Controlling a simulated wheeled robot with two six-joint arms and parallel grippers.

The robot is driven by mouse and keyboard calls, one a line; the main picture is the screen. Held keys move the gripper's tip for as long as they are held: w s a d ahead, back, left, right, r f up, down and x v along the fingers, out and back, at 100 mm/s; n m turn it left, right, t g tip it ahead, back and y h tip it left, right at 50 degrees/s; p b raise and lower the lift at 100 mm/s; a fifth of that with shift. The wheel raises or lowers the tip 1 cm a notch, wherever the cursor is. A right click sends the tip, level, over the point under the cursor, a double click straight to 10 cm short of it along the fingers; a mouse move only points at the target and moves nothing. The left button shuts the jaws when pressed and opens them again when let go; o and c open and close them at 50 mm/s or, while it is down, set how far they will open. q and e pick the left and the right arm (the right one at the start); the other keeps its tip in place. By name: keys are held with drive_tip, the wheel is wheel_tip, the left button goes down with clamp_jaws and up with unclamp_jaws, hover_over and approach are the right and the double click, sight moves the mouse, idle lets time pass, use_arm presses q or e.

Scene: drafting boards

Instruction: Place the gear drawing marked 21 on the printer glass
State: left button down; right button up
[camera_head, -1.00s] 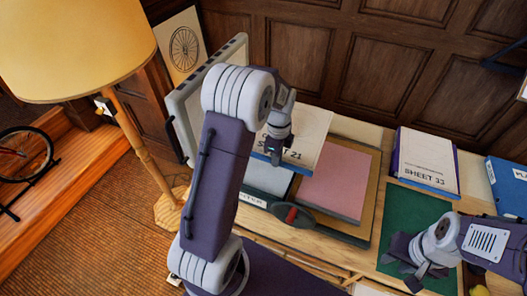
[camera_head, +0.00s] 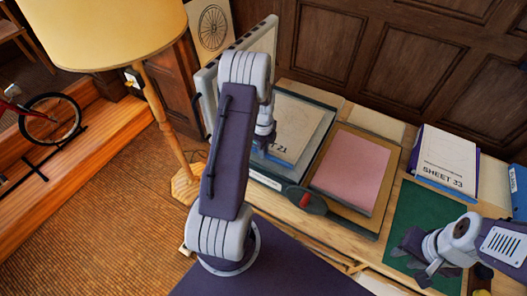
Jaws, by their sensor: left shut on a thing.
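The gear drawing marked 21 (camera_head: 296,122) is a pale sheet with a faint drawing. It lies over the glass of the printer (camera_head: 262,179), inside its dark frame; I cannot tell whether it touches the glass all over. The printer lid (camera_head: 205,88) stands open at the back left. My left gripper (camera_head: 262,150) is shut on the sheet's near left edge, and its fingertips are partly hidden by my arm. My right gripper (camera_head: 418,262) is low over the green mat (camera_head: 411,212), its jaw gap unclear.
A pink sheet (camera_head: 352,173) on a brown board lies right of the printer. A stack marked SHEET 33 (camera_head: 447,157) and a blue folder (camera_head: 518,188) lie further right. A lamp (camera_head: 105,30) stands at the left. The wood-panelled wall bounds the back.

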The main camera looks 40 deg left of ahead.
use_arm(q)
drive_tip(key=shift+w+a+f, duration=0.1)
drive_tip(key=shift+w+f, duration=0.05)
drive_tip(key=shift+f, duration=0.75)
drive_tip(key=c, duration=1.4)
unclamp_jaws()
drive_tip(key=shift+f, duration=0.1)
drive_tip(key=shift+c, duration=0.2)
wheel_tip(320, 180, up, 12)
drive_tip(key=b, duration=0.1)
drive_tip(key=s+d+r+n, duration=0.1)
drive_tip(key=s+d+n, duration=0.5)
drive_tip(key=d+n, duration=0.2)
drive_tip(key=s+d+r+n+t, duration=0.1)
drive_tip(key=s+d+n, duration=0.5)
drive_tip(key=d+n, duration=0.3)
drive_tip(key=shift+s, duration=0.35)
